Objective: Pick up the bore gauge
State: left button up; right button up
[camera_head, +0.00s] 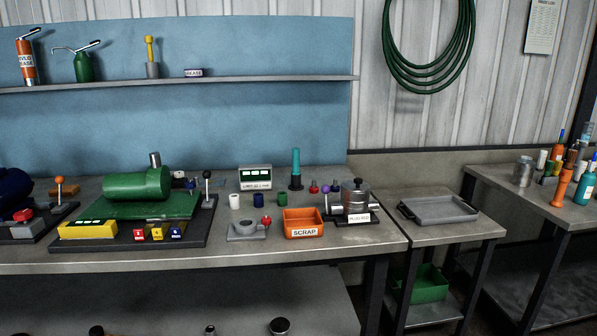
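An upright tool with a teal handle and a dark base (296,170) stands at the back of the workbench, right of a small display box; it looks like the bore gauge, but no label on it is readable. Nothing touches it, and its lower end is dark and hard to make out. Neither of my grippers is in the head view.
An orange SCRAP bin (304,223) stands in front of the teal tool. Small white, blue and green cylinders (258,200) stand nearby. A grey tray (439,209) lies further right.

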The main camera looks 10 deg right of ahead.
aim_at(296, 151)
jog(key=u, duration=1.15)
jog(key=i, duration=1.6)
jog(key=z, duration=0.1)
